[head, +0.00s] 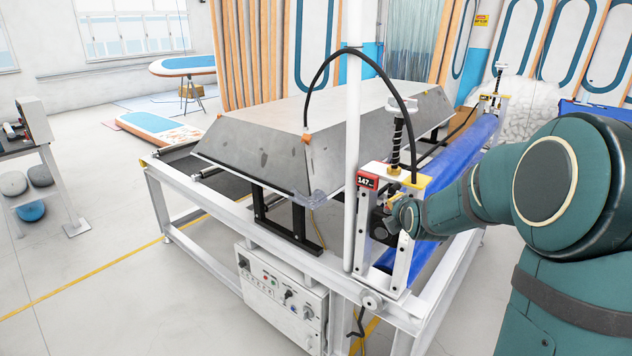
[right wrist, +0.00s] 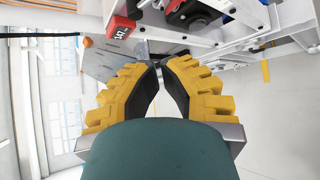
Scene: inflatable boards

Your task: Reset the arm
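My right arm comes in from the right in the head view. Its gripper (head: 386,226) is beside the post with the red display, at the near right corner of the machine frame; its fingers are hard to make out there. In the right wrist view, the right gripper (right wrist: 161,66) shows two yellow stepped fingers with black inner pads. The tips lean towards each other with a narrow gap, and nothing shows between them. Whether the gripper touches the post cannot be told. My left gripper is not in view.
A white machine frame (head: 215,207) carries a big grey sloped box (head: 270,148). A red display (head: 367,181) sits on the post, a blue roll (head: 450,165) behind it. A control box (head: 282,295) hangs at the front. The floor at left is mostly clear, with a side table (head: 55,180).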

